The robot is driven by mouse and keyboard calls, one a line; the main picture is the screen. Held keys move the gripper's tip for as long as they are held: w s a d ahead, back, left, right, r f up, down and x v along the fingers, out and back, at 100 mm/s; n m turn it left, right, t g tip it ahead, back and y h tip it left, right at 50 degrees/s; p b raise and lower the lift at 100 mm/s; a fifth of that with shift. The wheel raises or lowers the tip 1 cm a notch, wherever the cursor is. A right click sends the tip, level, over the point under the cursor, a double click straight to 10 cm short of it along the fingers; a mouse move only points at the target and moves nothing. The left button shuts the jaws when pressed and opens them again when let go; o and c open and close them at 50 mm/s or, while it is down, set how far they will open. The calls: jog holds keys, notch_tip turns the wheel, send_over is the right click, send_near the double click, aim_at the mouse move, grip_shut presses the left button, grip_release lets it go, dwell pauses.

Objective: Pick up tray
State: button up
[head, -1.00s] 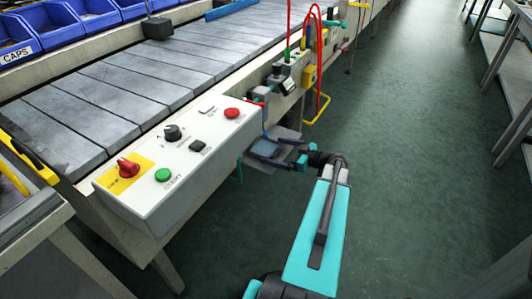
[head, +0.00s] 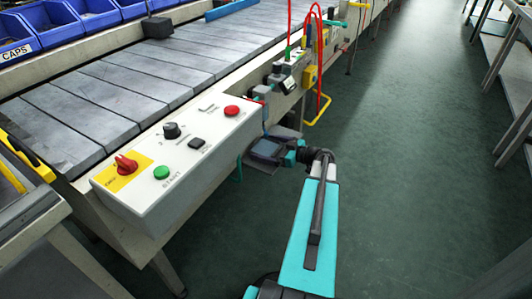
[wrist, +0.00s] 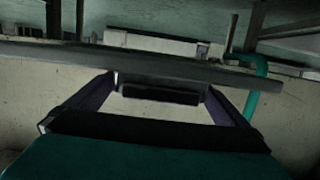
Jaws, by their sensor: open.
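A thin grey plate, which looks like the tray (head: 262,166), juts out from the side of the line just beyond the control box, low beside my gripper (head: 268,149). In the wrist view a dark flat edge (wrist: 265,77), probably the tray's rim, runs nearly level across the picture. My gripper (wrist: 161,84) is open there, with one dark finger on each side and their tips at this edge. A short dark block (wrist: 160,95) shows between the fingers, under the edge. I cannot tell whether the fingers touch the plate. Its far part is hidden.
The white control box (head: 185,160) with a red switch and buttons stands close to the left of my gripper. A teal pipe (wrist: 262,80) is near the right finger. Red and yellow pipes (head: 320,80) stand farther along the line. The green floor (head: 410,190) to the right is clear.

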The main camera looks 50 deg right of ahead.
aim_at(269, 152)
dwell(0.4)
jog(key=c, duration=1)
jog(key=shift+r, duration=0.1)
jog(key=shift+s+r+p, duration=0.2)
jog(key=shift+r+p, duration=0.2)
jog(key=shift+r, duration=0.3)
jog(key=r, duration=0.2)
jog(key=r+p, duration=0.1)
jog(key=r, duration=0.2)
jog(key=shift+s+d+r+p, duration=0.15)
jog(key=shift+s+r+p, duration=0.15)
jog(key=shift+s+r, duration=0.05)
jog(key=f+v, duration=0.1)
jog(key=v, duration=0.5)
jog(key=f+p+v, duration=0.1)
jog(key=v, duration=0.5)
jog(key=f+p+v, duration=0.1)
jog(key=v, duration=0.5)
jog(key=shift+s+d+f, duration=0.2)
jog(key=shift+s+f, duration=0.1)
jog(key=shift+s, duration=0.3)
